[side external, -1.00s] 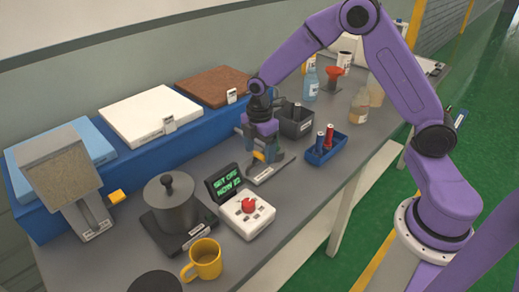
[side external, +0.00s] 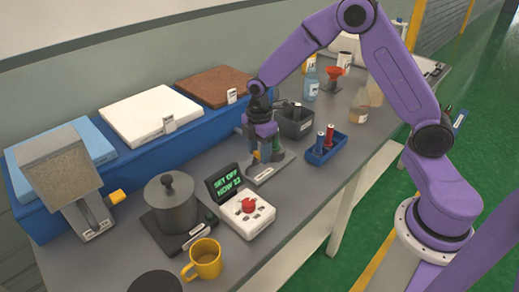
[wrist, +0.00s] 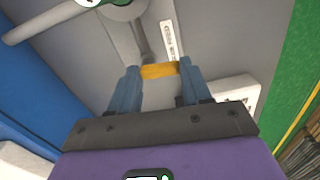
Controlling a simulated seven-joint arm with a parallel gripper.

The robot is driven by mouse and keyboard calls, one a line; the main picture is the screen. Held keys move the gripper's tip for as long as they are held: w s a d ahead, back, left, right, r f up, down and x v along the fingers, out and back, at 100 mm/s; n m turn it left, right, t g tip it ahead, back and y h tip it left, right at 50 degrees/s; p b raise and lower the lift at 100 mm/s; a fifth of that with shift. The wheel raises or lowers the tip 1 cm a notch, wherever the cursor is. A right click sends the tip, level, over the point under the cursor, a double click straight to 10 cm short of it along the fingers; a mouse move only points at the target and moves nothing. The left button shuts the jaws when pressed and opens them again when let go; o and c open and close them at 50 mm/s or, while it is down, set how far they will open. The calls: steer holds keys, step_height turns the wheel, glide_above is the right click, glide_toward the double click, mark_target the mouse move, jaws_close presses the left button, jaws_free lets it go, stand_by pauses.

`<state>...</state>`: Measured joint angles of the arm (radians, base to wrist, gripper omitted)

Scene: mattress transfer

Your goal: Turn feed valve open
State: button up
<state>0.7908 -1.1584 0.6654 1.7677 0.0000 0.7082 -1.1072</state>
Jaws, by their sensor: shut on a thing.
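The feed valve stands on a grey base plate with a white label (side external: 264,174) in the middle of the bench. In the side view, my gripper (side external: 265,157) points down over the valve and hides most of it. In the wrist view, my gripper (wrist: 158,80) is shut on the valve's yellow lever (wrist: 158,71), which lies crosswise between the two blue-grey fingertips. The valve's grey round body and the label strip (wrist: 168,38) show beyond the lever. How far the lever is turned is hard to tell.
A controller with a red knob (side external: 249,204) and green-lettered screen (side external: 227,184) stands front left of the valve. A grey pot (side external: 172,205) and yellow mug (side external: 205,259) are farther left. A blue bin with bottles (side external: 325,152) and dark box (side external: 297,124) stand to the right.

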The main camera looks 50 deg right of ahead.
steer(key=m, duration=0.4)
steer(key=shift+a, duration=0.3)
steer(key=m, duration=0.4)
steer(key=shift+w+a+m, duration=0.25)
steer(key=shift+m, duration=0.05)
steer(key=m, duration=0.4)
steer(key=shift+w+a+m, duration=0.15)
steer(key=shift+w+m, duration=0.1)
steer(key=shift+m, duration=0.05)
steer(key=shift+w+m, duration=0.25)
steer(key=shift+m, duration=1.55)
steer(key=o, duration=1.1)
steer(key=shift+c, duration=0.2)
step_height(320, 180, up, 18)
steer(key=shift+f, duration=0.25)
